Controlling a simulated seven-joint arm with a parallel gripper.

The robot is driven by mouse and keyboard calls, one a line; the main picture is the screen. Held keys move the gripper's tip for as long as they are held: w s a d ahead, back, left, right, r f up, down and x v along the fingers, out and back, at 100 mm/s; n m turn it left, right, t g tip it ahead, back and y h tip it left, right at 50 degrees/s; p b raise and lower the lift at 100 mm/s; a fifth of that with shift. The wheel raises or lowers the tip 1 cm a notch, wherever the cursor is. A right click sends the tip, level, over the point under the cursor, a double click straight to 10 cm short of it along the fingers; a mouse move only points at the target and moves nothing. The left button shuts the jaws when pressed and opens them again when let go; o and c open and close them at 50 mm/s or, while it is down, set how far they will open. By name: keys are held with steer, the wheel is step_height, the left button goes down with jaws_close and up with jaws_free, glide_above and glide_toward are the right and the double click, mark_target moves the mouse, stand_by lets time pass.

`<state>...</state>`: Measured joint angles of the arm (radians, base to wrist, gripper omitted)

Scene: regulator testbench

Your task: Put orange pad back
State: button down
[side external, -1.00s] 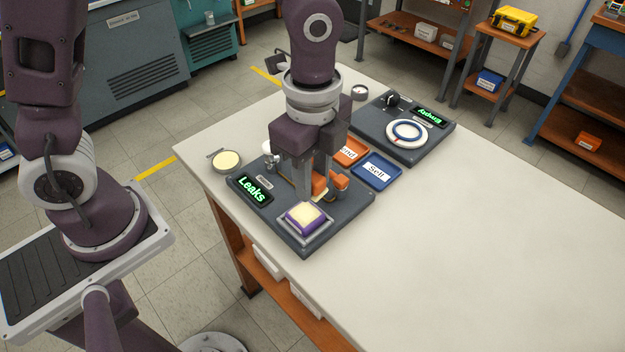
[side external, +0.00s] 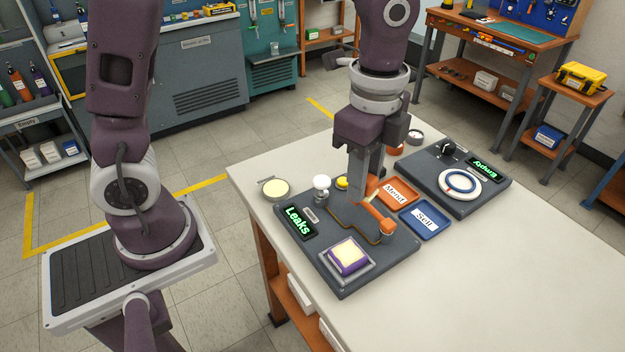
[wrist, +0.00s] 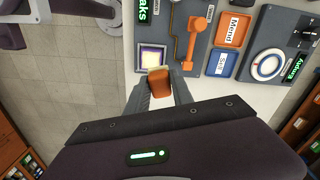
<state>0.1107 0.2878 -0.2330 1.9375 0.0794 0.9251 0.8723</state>
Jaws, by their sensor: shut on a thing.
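My gripper (wrist: 158,92) is shut on the orange pad (wrist: 158,88), an orange block with a pale face, seen between the fingers in the wrist view. In the side view my gripper (side external: 365,192) points down above the back of the near dark test board (side external: 345,283). The pad is mostly hidden behind a finger there, with only some orange (side external: 374,184) showing. A purple pad with a cream top (side external: 347,256) sits in a square holder at the board's front corner.
The near board has a green "Leaks" display (side external: 298,220) and a white knob (side external: 321,184). An orange "Mend" tray (side external: 408,187) and a blue "Sell" tray (side external: 412,223) lie between it and another board with a white ring (side external: 460,197). A round cream-topped dish (side external: 275,188) is at left. The table's right side is clear.

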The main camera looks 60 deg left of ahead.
steer(key=w+a+n, duration=0.5)
steer(key=a+n, duration=0.3)
steer(key=a, duration=0.4)
steer(key=n, duration=0.7)
glide_above(310, 178)
steer(key=shift+m, duration=0.3)
step_height(310, 178, down, 18)
steer(key=shift+f, duration=0.15)
steer(key=c, duration=1.1)
jaws_free()
